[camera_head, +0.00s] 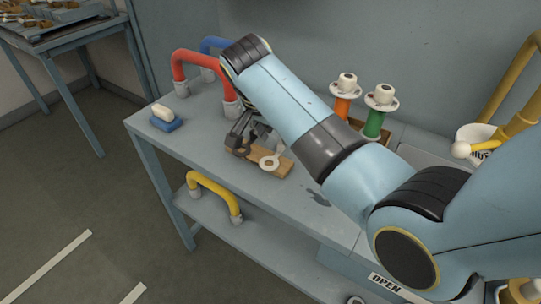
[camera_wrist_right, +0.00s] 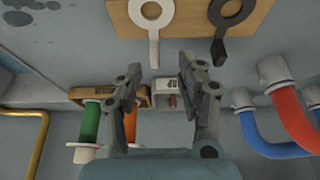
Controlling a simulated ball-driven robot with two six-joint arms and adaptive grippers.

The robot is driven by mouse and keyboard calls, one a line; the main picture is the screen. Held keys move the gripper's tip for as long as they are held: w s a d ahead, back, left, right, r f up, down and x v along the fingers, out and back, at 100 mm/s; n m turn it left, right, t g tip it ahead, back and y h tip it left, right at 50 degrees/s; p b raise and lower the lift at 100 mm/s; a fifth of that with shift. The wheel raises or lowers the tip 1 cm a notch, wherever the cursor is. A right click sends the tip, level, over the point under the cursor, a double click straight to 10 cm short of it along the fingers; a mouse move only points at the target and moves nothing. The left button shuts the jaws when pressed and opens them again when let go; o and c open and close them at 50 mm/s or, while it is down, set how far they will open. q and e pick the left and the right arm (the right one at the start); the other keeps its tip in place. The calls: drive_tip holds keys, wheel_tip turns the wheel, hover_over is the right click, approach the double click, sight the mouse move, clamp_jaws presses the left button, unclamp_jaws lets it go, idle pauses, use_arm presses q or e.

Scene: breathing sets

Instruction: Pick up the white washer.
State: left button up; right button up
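The white washer (camera_wrist_right: 154,42), a flat ring with a straight tab, lies on a wooden board at the top of the right wrist view, its ring partly cut off by the frame edge. In the head view the white washer (camera_head: 277,158) is on the board on the bench. My right gripper (camera_wrist_right: 160,72) is open and empty, its two fingers apart, with the white washer's tab just beyond the gap between them. My left gripper is not in view.
A dark washer (camera_wrist_right: 219,50) lies beside the white one on the board (camera_wrist_right: 188,38). Red (camera_head: 205,60) and blue pipes rise behind. Orange and green spools (camera_head: 376,122) stand to the right. A blue-based brush-like block (camera_head: 165,122) sits at the bench's left end.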

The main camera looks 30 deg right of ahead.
sight(281, 148)
drive_tip(key=d+f, duration=0.2)
drive_tip(key=f, duration=0.1)
drive_tip(key=shift+w+d+f, duration=0.2)
drive_tip(key=shift+f, duration=0.3)
drive_tip(key=shift+c, duration=2)
clamp_jaws()
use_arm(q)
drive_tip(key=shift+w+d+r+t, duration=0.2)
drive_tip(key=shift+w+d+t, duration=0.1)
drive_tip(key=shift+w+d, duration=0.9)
use_arm(e)
drive_tip(key=shift+r, duration=0.1)
